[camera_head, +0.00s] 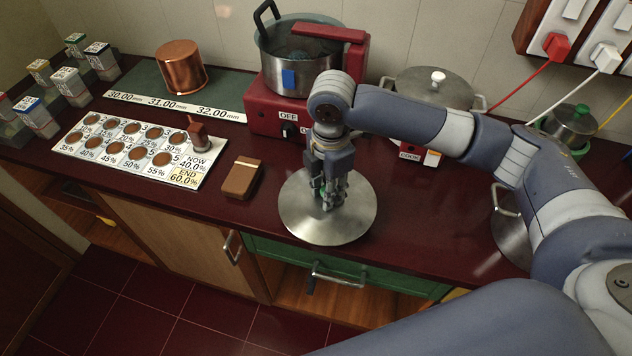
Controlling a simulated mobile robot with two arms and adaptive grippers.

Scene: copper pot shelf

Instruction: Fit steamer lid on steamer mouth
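A wide steel lid with a green knob (356,214) lies at the front of the dark red counter, close to its edge; I take it for the steamer lid. My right gripper (331,197) points down at the lid's middle, with its fingers around the green knob. The fingers hide much of the knob, and whether they grip it is unclear. An open steel pot (290,78) stands on a red appliance (262,108) behind; its round mouth faces up, with something dark inside. I take it for the steamer. My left gripper is not in view.
A lidded pot (425,97) stands behind my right arm. A copper pot (181,67), a marked white board (85,150) and a brown box (241,179) lie left. A small green-based pot (573,123) stands right. The counter between box and lid is clear.

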